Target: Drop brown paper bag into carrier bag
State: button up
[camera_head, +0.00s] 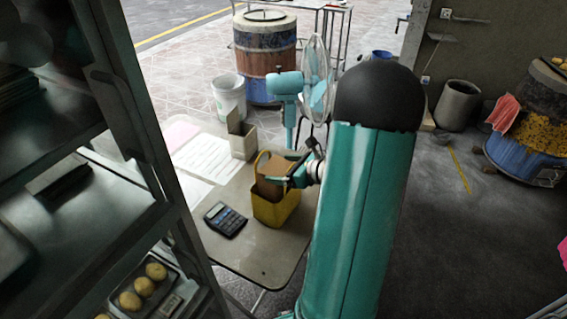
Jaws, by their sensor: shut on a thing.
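The yellow carrier bag (275,211) stands upright on the table, with a looped handle rising at its back left. The brown paper bag (268,187) is at the carrier bag's mouth, its lower part hidden behind the front wall. My gripper (288,183) is shut on the brown paper bag from the right, just above the carrier bag's rim. The fingertips are small and partly hidden. I cannot tell whether the paper bag touches the carrier bag's walls.
The table (241,254) also holds a calculator (226,219), papers (208,157) and a beige box (242,141). A fan (317,80) stands behind it. A metal rack (128,130) with a tray of round buns (145,286) is close on the left. Dark floor on the right is open.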

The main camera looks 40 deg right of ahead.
jog(key=shift+f, duration=0.2)
jog(key=o, duration=0.9)
jog(key=v, duration=1.3)
jog(key=shift+s+d+r, duration=0.1)
jog(key=shift+s+r, duration=0.1)
jog(key=shift+s, duration=0.15)
